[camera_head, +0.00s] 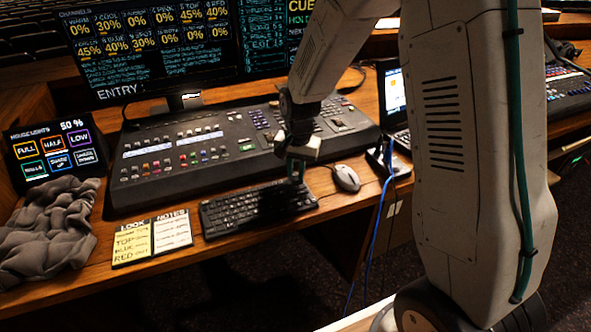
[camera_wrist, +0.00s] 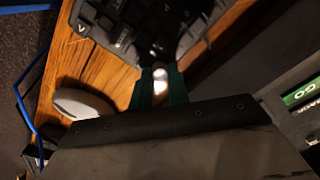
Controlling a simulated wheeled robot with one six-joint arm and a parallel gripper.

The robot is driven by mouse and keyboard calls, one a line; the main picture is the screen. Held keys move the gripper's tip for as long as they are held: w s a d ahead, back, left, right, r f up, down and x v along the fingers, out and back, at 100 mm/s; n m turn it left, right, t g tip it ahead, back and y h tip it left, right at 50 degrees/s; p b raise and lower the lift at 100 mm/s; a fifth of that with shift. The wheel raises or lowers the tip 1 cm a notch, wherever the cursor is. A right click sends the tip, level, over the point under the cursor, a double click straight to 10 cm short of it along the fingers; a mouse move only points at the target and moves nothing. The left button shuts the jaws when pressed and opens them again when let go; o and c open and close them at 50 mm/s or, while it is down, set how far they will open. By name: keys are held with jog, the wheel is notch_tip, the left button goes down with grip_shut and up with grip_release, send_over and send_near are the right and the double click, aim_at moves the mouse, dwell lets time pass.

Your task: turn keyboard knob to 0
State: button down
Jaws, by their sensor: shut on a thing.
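The black keyboard (camera_head: 228,212) lies on the wooden desk in front of the mixing console. My gripper (camera_head: 296,172) points down over the keyboard's right end. In the wrist view my gripper's green fingers (camera_wrist: 160,88) are shut on the shiny, silvery keyboard knob (camera_wrist: 160,76) at the keyboard's corner. The keyboard also shows at the top of the wrist view (camera_wrist: 135,22). In the head view the knob is hidden or too small to make out. No pointer or scale on the knob can be read.
The mouse (camera_head: 346,178) sits just right of my gripper, and shows in the wrist view (camera_wrist: 84,104). The console (camera_head: 200,190) stands behind the keyboard. A notes card (camera_head: 152,238) and grey cloth (camera_head: 50,230) lie left. A blue cable (camera_head: 375,235) hangs at the desk edge.

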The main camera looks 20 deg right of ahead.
aim_at(297, 173)
jog(key=n, duration=0.4)
jog(key=shift+n, duration=0.3)
jog(key=shift+w+n, duration=0.1)
jog(key=shift+n, duration=2.4)
jog(key=c, duration=1.3)
grip_release()
jog(key=shift+c, duration=0.2)
jog(key=shift+r, duration=0.15)
notch_tip(297, 173, up, 8)
jog(key=shift+d+f, duration=0.15)
jog(key=shift+f, duration=0.05)
